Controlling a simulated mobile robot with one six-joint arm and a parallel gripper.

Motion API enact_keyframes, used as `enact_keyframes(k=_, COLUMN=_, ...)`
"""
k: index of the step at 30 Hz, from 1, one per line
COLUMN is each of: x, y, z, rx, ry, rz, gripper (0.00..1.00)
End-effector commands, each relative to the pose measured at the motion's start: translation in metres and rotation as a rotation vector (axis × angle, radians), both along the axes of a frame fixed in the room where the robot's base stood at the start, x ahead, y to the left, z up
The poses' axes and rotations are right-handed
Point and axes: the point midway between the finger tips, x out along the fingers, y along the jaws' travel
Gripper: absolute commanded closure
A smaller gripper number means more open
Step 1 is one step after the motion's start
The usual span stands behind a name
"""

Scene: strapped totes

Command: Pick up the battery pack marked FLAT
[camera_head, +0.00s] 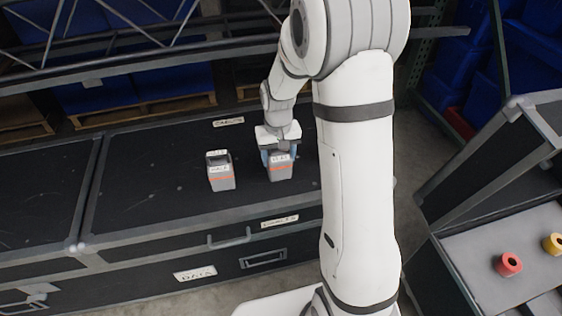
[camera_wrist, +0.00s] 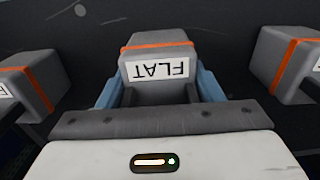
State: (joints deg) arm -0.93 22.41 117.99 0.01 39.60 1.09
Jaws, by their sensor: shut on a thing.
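The battery pack marked FLAT (camera_wrist: 158,46) is grey with an orange band and a white label, which reads upside down in the wrist view. It also shows in the head view (camera_head: 281,172), upright at the top of the black case. My gripper (camera_head: 279,158) is above it and shut on it, with a blue finger on each side. In the wrist view my gripper (camera_wrist: 160,88) hides the pack's near end. I cannot tell whether the pack's base touches the case.
A similar pack (camera_head: 221,172) stands on the black case (camera_head: 140,205) to the left. In the wrist view, packs stand on the left (camera_wrist: 30,82) and right (camera_wrist: 284,62), apart from the held one. A grey tray at right holds red (camera_head: 509,264) and yellow (camera_head: 553,243) rolls.

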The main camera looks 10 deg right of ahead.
Motion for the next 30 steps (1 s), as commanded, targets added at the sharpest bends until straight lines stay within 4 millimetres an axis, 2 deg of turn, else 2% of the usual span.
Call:
enact_keyframes(k=2, x=0.000, y=0.000, z=0.000, rx=0.000, ry=0.000, rz=0.000, gripper=0.69)
enact_keyframes(k=10, x=0.000, y=0.000, z=0.000, rx=0.000, ry=0.000, rz=0.001, gripper=0.91)
enact_keyframes(k=19, x=0.001, y=0.000, z=0.005, rx=0.000, ry=-0.003, rz=0.001, gripper=0.93)
enact_keyframes(k=23, x=0.002, y=0.000, z=0.021, rx=0.000, ry=-0.006, rz=0.001, gripper=0.93)
enact_keyframes(k=30, x=0.001, y=0.001, z=0.067, rx=0.000, ry=-0.006, rz=0.001, gripper=0.93)
